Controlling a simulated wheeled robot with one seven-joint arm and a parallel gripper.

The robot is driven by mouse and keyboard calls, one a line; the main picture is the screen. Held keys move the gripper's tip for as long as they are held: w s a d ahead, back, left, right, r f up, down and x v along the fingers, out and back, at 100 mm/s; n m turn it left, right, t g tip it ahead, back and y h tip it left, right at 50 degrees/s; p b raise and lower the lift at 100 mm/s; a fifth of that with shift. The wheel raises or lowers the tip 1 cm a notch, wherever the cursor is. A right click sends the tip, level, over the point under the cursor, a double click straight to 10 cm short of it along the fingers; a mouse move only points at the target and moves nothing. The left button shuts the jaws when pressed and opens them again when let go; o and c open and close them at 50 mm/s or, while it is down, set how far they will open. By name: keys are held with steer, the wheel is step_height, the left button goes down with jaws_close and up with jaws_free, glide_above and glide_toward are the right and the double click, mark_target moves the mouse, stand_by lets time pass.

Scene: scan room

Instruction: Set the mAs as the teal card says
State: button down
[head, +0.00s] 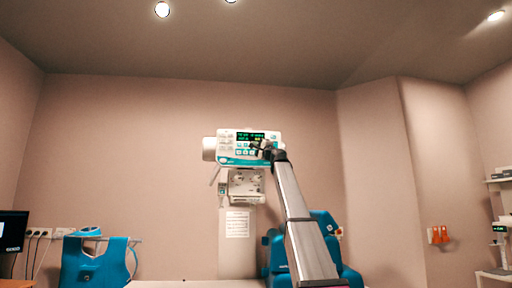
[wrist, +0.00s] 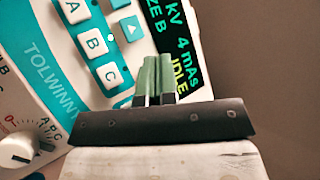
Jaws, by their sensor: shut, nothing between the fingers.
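The white control panel (head: 229,155) of the X-ray unit hangs on the back wall, with a dark display (head: 250,136). In the wrist view its tilted display (wrist: 178,45) reads "4 mAs" and "IDLE" in green and yellow, partly cut off. Buttons A, B and C (wrist: 96,42) and an up-arrow button (wrist: 131,28) show left of the display. My gripper (wrist: 155,62) has its green fingers together and empty, in front of the panel between the buttons and the display; contact cannot be told. It also shows in the head view (head: 262,149). I cannot make out a teal card.
A knob (wrist: 20,148) with lettered marks sits at the panel's lower left. A white sheet (head: 237,224) is on the column below the unit. A monitor (head: 12,231) is far left.

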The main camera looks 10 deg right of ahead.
steer(key=shift+w, duration=0.35)
stand_by(0.4)
steer(key=shift+s, duration=0.8)
steer(key=shift+s, duration=0.15)
steer(key=s, duration=0.4)
steer(key=shift+s, duration=0.35)
steer(key=shift+s, duration=0.1)
stand_by(0.8)
